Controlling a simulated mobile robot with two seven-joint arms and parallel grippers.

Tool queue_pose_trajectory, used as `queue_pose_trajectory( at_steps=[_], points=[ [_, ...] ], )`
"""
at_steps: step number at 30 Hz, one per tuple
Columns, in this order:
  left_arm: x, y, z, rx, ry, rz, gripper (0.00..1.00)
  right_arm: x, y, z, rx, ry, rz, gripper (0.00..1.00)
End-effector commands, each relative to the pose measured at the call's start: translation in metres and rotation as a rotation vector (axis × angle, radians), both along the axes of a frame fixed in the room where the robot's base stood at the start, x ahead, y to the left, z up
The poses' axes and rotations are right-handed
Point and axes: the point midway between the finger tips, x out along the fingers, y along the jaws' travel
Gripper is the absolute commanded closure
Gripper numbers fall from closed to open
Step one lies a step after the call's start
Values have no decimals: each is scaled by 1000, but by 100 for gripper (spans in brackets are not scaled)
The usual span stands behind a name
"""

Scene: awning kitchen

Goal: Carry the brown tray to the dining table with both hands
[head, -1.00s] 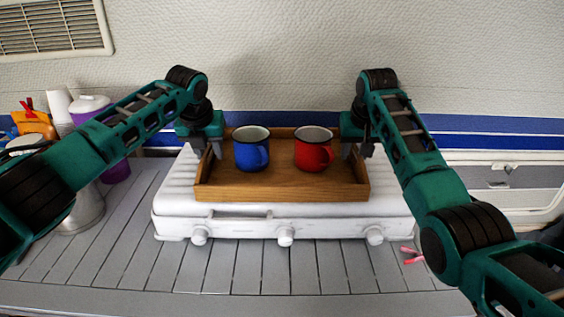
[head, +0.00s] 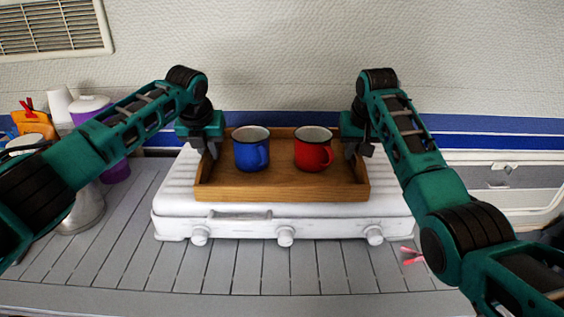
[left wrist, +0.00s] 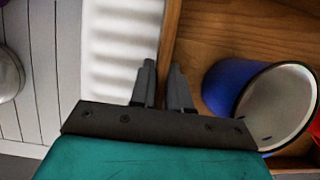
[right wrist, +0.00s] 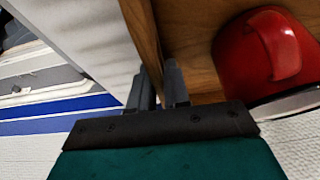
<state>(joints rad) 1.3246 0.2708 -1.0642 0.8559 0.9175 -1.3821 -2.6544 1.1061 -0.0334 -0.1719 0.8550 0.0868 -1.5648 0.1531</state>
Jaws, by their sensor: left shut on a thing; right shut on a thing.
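The brown wooden tray (head: 282,194) rests on the white stove with its lid shut, and holds a blue mug (head: 250,152) and a red mug (head: 312,152), both upright. My left gripper (head: 214,152) is shut on the tray's left wall, and my right gripper (head: 350,152) is shut on its right wall. In the left wrist view the left fingers (left wrist: 161,85) straddle the tray wall (left wrist: 170,40) beside the blue mug (left wrist: 235,85). In the right wrist view the right fingers (right wrist: 158,88) straddle the other wall (right wrist: 143,35) near the red mug (right wrist: 262,55).
The white stove (head: 285,222) with several knobs stands on a grey slatted counter (head: 260,270). At the left are a metal pot (head: 82,212), a purple container with a white lid (head: 92,106) and white cups (head: 58,104). Red clips (head: 412,256) lie right of the stove. A wall stands behind.

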Motion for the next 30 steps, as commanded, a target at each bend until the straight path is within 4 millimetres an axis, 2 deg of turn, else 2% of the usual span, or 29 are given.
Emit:
queue_pose_trajectory(
  at_steps=[8,22,30],
  points=[
    [1,1,10,0,-4,1,100,1,0,10,0,-4,0,100],
    [1,1,48,1,-4,1,100,1,-1,48,-1,-3,0,100],
    [1,1,52,1,-3,1,100,0,-1,52,-1,-3,-1,100]
  ],
)
